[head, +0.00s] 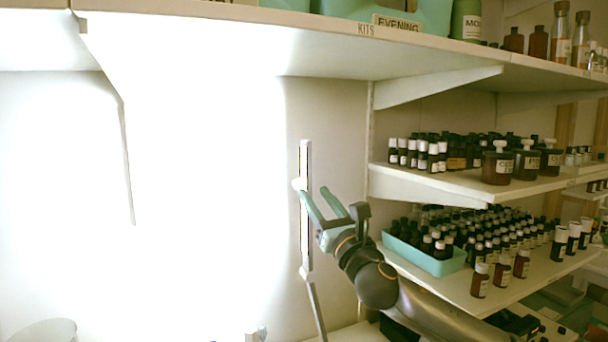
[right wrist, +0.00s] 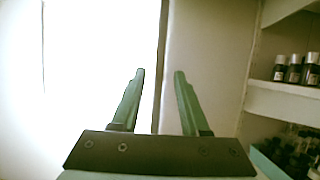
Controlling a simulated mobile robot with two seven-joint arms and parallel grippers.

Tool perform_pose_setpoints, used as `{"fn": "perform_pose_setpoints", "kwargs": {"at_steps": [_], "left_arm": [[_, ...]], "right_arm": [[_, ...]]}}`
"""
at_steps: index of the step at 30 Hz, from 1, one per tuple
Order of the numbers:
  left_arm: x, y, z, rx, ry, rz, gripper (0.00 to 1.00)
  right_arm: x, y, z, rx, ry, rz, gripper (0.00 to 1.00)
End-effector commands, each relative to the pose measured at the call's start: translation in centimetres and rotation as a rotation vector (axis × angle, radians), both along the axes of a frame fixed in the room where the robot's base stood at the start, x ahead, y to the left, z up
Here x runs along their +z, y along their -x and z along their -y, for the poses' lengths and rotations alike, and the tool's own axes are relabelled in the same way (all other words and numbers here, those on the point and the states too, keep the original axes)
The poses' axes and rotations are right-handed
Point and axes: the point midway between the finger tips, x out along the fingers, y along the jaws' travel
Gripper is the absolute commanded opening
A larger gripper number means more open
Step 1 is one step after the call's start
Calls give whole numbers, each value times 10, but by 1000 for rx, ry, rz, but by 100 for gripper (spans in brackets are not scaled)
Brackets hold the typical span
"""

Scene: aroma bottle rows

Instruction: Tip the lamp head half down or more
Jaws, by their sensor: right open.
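A slim pale upright bar (head: 305,160), which looks like the lamp head, stands nearly vertical in the head view. A thin grey stem (head: 317,312) slants down from its lower end. The wall to its left is washed out by bright light. My right gripper (head: 313,189) is open, its green fingers pointing up and left at the bar. One fingertip overlaps the bar's middle; I cannot tell whether they touch. My left gripper is not in view.
Shelves at right hold several dark bottles (head: 502,165) and a teal tray (head: 432,262) of small bottles, close to my right arm. A long shelf (head: 330,55) runs overhead. A pale bowl-like rim (head: 45,330) shows at lower left.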

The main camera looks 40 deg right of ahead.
Motion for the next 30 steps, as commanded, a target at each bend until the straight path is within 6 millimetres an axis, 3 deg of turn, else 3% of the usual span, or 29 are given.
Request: {"fn": "perform_pose_setpoints", "kwargs": {"at_steps": [15, 30], "left_arm": [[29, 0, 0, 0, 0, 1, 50], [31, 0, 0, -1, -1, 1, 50]], "right_arm": [[25, -52, 16, -1, -3, 2, 45], [26, -62, 19, 1, 0, 0, 44]]}}
